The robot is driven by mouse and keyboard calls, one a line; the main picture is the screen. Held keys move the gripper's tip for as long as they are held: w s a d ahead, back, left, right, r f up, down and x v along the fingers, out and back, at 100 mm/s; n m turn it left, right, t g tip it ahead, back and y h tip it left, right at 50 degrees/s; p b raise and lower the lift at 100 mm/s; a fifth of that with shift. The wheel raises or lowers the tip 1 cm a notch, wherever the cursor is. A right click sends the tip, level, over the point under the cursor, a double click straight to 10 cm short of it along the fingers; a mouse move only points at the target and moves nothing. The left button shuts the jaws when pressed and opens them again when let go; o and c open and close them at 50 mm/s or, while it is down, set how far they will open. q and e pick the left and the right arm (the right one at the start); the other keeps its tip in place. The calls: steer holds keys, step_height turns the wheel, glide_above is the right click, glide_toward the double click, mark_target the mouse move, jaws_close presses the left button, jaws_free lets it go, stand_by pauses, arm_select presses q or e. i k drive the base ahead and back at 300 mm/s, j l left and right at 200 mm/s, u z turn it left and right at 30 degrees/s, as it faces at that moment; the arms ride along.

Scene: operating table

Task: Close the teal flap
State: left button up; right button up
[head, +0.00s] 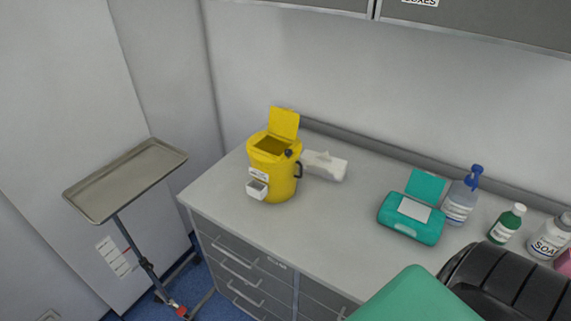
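A teal box (409,232) sits on the grey counter, right of the middle in the head view. Its teal flap (426,186) stands raised at the back of the box, tilted backward. A white panel (414,210) shows on top of the box in front of the flap. Neither of my grippers is in view, and nothing touches the flap from the front.
A blue-capped spray bottle (460,200) stands close to the flap's right; a green bottle (507,224) and a soap bottle (550,237) are further right. A yellow bin (285,182) with raised lid and a white tissue pack (325,167) stand left. Green and black surfaces fill the lower right.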

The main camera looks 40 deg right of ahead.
mark_target(426, 187)
steer(key=z, duration=2.15)
